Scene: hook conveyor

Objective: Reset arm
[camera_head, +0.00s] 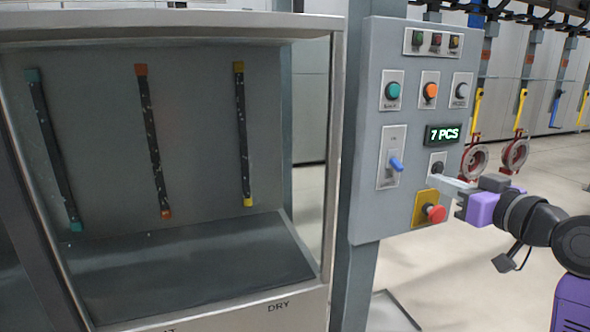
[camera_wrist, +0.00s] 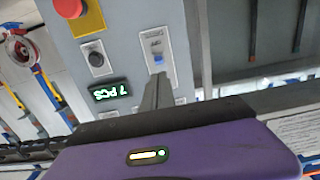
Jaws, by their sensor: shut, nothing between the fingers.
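My gripper (camera_head: 440,180) is shut and empty in front of the grey control panel (camera_head: 408,60), at the height of a dark round knob (camera_head: 437,168). Its fingertips look close to that knob in the head view; I cannot tell whether they touch. In the wrist view the shut fingers (camera_wrist: 158,82) point at the panel near the blue-handled switch (camera_wrist: 158,58), and the knob (camera_wrist: 96,59) is to their left. In the head view the switch's blue lever (camera_head: 397,164) is left of my gripper. A green display (camera_head: 443,134) reads 7 PCS.
A red emergency button (camera_head: 435,213) on a yellow plate is just below my gripper. Teal, orange and white buttons line the panel's upper part. A metal cabinet (camera_head: 160,20) stands at left. Hooks with red ring parts (camera_head: 474,160) hang at right.

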